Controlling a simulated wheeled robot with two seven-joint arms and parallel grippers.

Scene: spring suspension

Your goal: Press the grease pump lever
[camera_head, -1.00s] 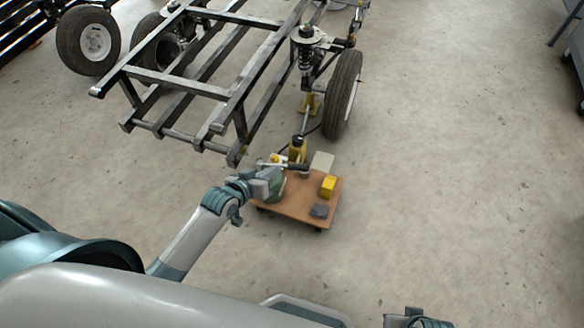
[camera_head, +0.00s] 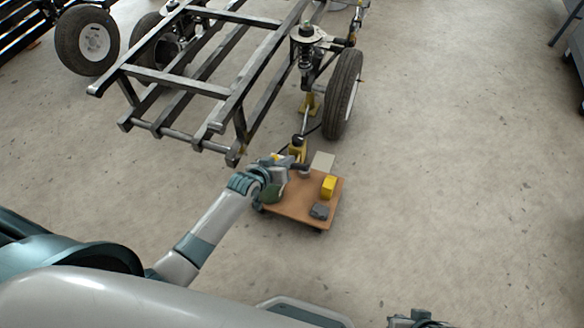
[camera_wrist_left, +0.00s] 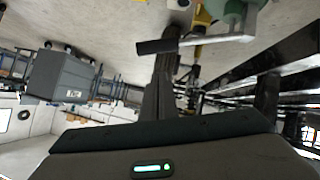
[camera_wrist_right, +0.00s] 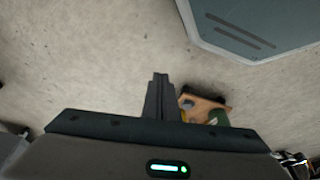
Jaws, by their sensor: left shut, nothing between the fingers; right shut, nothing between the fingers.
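The grease pump (camera_head: 272,194) is a green body on the left part of a brown wheeled board (camera_head: 290,211), partly hidden by my left arm. In the left wrist view its green housing (camera_wrist_left: 236,12) is at the top. From it a metal rod runs left to a black-gripped lever (camera_wrist_left: 158,46). My left gripper (camera_head: 286,168) is over the pump. Its shut fingers (camera_wrist_left: 170,40) overlap the lever grip in the wrist view; I cannot tell if they touch. My right gripper (camera_wrist_right: 160,80) is shut and empty, away from the pump; it shows at the bottom of the head view (camera_head: 418,317).
A yellow jack-like part (camera_head: 298,150) stands behind. A black vehicle frame (camera_head: 180,82) and tire (camera_head: 343,93) are beyond.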

